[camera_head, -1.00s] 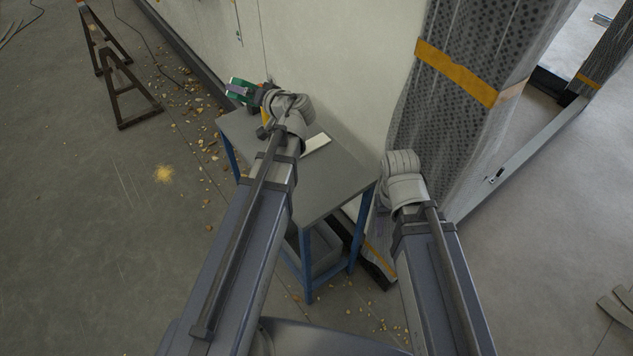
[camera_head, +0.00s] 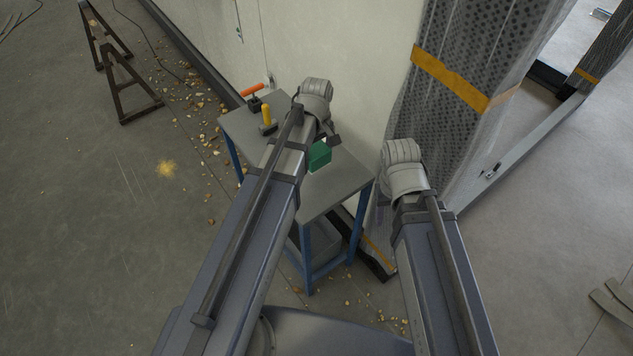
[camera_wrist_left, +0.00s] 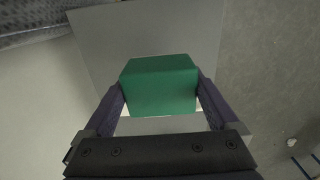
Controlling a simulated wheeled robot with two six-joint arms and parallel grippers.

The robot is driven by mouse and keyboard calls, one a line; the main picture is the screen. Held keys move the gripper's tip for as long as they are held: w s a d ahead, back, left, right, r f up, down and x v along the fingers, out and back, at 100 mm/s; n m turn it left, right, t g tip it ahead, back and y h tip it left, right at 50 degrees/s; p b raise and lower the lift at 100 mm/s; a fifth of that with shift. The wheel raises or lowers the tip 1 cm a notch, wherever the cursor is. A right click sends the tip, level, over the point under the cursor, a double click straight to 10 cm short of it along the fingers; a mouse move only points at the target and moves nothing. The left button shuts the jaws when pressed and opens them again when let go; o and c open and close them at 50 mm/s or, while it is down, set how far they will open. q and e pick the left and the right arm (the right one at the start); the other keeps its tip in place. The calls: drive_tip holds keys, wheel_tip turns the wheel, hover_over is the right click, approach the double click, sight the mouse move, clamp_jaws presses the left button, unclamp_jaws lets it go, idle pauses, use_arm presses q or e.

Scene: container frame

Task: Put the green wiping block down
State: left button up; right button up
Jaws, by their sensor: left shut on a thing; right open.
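The green wiping block (camera_head: 319,156) is over the right part of the small grey table (camera_head: 338,188). In the left wrist view the block (camera_wrist_left: 160,86) sits between the two fingers of my left gripper (camera_wrist_left: 161,84), which is shut on it. A pale strip (camera_wrist_left: 160,125) shows beside and beneath the block. I cannot tell whether the block touches the surface below. My right gripper (camera_head: 402,160) is open, to the right of the table and away from the block; its fingers are mostly hidden by the wrist.
An orange-handled tool (camera_head: 252,91) and a yellow-handled tool (camera_head: 267,118) stand on the table's far left part. A pale wall (camera_head: 350,70) rises behind the table. A wrapped column (camera_head: 450,110) stands to the right. Rubble (camera_head: 195,98) lies on the floor at left.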

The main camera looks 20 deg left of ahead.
sight(316, 183)
use_arm(q)
wheel_tip(316, 183, down, 10)
drive_tip(key=b, duration=0.9)
drive_tip(key=shift+b, duration=0.4)
drive_tip(key=shift+r, duration=0.15)
drive_tip(key=shift+c, duration=1.3)
drive_tip(key=o, duration=1.1)
drive_tip(key=shift+f, duration=0.25)
drive_tip(key=r+p, duration=0.7)
drive_tip(key=r, duration=0.1)
drive_tip(key=shift+w+a+p, duration=0.25)
drive_tip(key=shift+a+p, duration=0.1)
drive_tip(key=s+d+m, duration=0.3)
drive_tip(key=s+m, duration=0.1)
drive_tip(key=s, duration=0.1)
drive_tip(key=s+d+m, duration=0.4)
drive_tip(key=s+m, duration=0.1)
drive_tip(key=s+d+m+y, duration=0.1)
drive_tip(key=s+d+m, duration=0.3)
drive_tip(key=m, duration=0.1)
drive_tip(key=shift+s, duration=0.4)
